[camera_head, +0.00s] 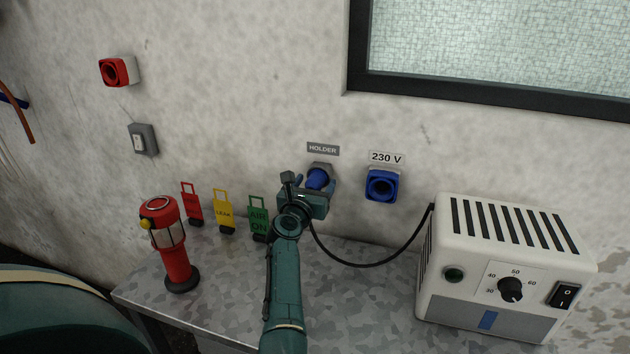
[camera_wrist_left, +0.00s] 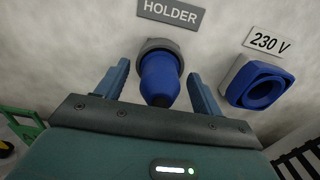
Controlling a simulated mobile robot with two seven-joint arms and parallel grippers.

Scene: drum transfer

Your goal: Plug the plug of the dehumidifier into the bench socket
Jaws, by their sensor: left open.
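The blue plug (camera_head: 317,178) sits in the grey holder on the wall under the HOLDER label (camera_head: 323,149). My left gripper (camera_head: 316,186) is open in front of it. In the left wrist view the plug (camera_wrist_left: 159,80) stands between the two spread fingers of my left gripper (camera_wrist_left: 158,92), with a gap on each side. The blue bench socket (camera_head: 382,185) is on the wall to the right, under the 230 V label; it also shows in the left wrist view (camera_wrist_left: 258,84). The white dehumidifier (camera_head: 505,265) stands on the bench at the right. My right gripper is not in view.
A black cable (camera_head: 372,264) loops from the dehumidifier toward the holder. A red lamp (camera_head: 170,245) and red, yellow (camera_head: 223,211) and green tags stand at the left of the metal bench (camera_head: 225,285). A red socket (camera_head: 117,71) and a switch (camera_head: 142,140) are on the wall.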

